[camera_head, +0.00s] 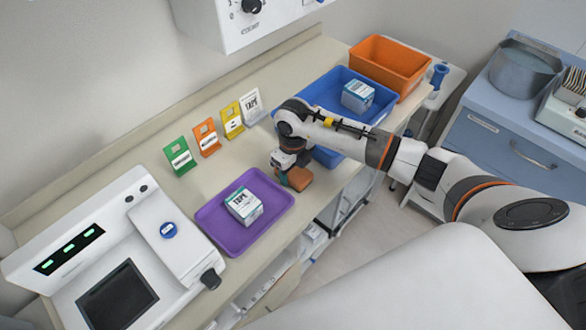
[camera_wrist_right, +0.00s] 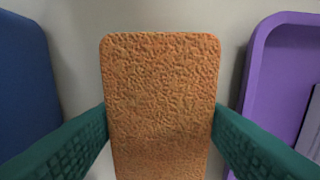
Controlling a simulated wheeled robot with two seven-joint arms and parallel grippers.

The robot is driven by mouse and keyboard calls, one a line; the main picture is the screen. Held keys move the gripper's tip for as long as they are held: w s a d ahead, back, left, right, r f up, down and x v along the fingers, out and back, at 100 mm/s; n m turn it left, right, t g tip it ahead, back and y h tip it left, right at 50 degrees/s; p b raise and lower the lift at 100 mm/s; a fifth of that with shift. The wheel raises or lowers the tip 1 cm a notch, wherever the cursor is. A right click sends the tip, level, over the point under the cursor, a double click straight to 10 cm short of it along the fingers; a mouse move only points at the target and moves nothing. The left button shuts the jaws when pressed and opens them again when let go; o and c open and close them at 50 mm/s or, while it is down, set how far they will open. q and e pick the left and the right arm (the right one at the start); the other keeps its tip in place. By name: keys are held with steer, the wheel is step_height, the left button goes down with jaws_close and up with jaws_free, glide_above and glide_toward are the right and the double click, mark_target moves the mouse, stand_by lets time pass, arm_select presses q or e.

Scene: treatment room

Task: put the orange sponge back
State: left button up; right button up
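The orange sponge (camera_head: 299,179) is a rounded block near the counter's front edge, between the purple tray (camera_head: 216,229) and the blue bin (camera_head: 322,92). My right gripper (camera_head: 289,172) reaches down to it. In the right wrist view the sponge (camera_wrist_right: 160,85) has a rough, pitted face and stands upright in the picture. The green fingers of my right gripper (camera_wrist_right: 160,118) touch its two long sides, so the gripper is shut on it. I cannot tell whether the sponge rests on the counter or hangs just above it. My left gripper is not in view.
White boxes lie in the purple tray and blue bin. An orange bin (camera_head: 390,65) stands behind the blue one. Small green, orange, yellow and white cards (camera_head: 207,137) stand along the back. A white machine (camera_head: 118,262) fills the left end. Counter (camera_head: 240,160) between cards and tray is clear.

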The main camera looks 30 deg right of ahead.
steer(key=shift+o, duration=1.4)
steer(key=shift+r, duration=0.2)
step_height(320, 180, up, 12)
steer(key=b, duration=0.3)
